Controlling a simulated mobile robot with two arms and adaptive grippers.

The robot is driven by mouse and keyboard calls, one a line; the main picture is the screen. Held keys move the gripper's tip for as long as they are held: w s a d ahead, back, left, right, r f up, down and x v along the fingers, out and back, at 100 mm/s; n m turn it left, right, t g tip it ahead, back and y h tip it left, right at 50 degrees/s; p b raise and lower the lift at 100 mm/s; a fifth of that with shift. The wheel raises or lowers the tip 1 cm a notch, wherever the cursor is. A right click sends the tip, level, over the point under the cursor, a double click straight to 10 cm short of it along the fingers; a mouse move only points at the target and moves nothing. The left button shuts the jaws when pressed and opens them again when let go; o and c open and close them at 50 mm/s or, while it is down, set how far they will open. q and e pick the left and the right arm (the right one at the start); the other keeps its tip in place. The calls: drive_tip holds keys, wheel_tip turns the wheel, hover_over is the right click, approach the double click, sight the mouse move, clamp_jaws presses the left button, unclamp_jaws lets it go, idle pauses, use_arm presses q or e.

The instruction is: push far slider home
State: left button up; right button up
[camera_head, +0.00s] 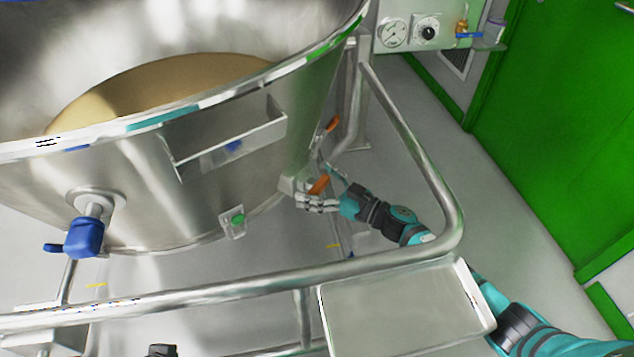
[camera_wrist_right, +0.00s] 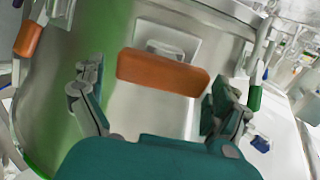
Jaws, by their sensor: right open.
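Two orange handles show low on the right side of the steel bowl in the head view. The upper one (camera_head: 332,124) stands farther back, by the frame post. The lower one (camera_head: 319,184) is beside my right gripper (camera_head: 306,202). In the right wrist view, one orange handle (camera_wrist_right: 163,72) lies crosswise in front of a pale metal block, between the spread fingers of my open right gripper (camera_wrist_right: 158,88). I cannot tell whether the fingers touch it. Another orange handle (camera_wrist_right: 28,38) is at the upper left there. My left gripper is not in view.
The large steel bowl (camera_head: 160,205) holds tan powder (camera_head: 150,90). A tubular rail (camera_head: 415,150) curves around my right forearm. A flat tray (camera_head: 400,310) is at the front. A blue-handled fitting (camera_head: 83,238) juts out left. A gauge panel (camera_head: 405,32) is behind.

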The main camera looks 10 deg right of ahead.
drive_tip(key=v, duration=1.2)
